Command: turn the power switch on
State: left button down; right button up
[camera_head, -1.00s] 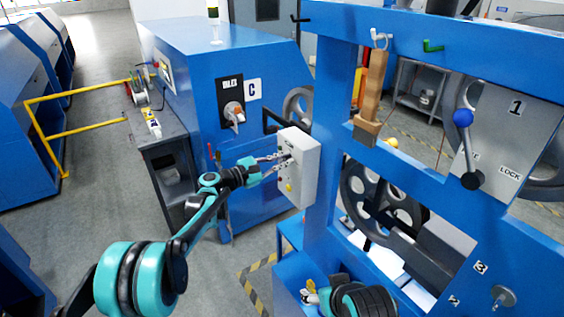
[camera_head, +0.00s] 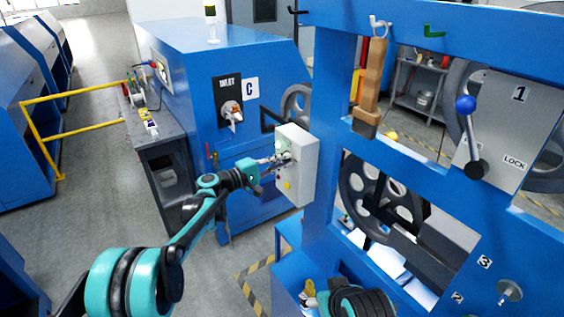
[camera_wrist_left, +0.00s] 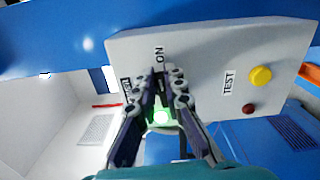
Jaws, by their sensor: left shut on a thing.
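The light grey control box (camera_head: 299,180) is fixed to the blue frame in the head view. Its face (camera_wrist_left: 215,60) fills the upper wrist view, with an ON label (camera_wrist_left: 159,54) just beyond my fingertips. My left gripper (camera_head: 283,159) is at the box face; its fingers (camera_wrist_left: 164,82) are shut on the power switch, which they mostly hide. A bright green light (camera_wrist_left: 160,117) shows between the fingers. A yellow button (camera_wrist_left: 260,76), a small red one (camera_wrist_left: 248,108) and a TEST label (camera_wrist_left: 228,82) sit to the right. My right gripper is not clearly seen.
A blue machine (camera_head: 215,75) with an INLET knob (camera_head: 231,112) stands behind the box. Grey floor (camera_head: 90,215) is clear at left.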

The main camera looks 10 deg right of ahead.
pick_arm(q)
jog(key=shift+m, duration=0.5)
jog(key=c, duration=1.6)
grip_release()
jog(key=shift+d, duration=0.1)
jog(key=shift+f, duration=0.1)
jog(key=v, duration=1.2)
jog(key=shift+f, duration=0.1)
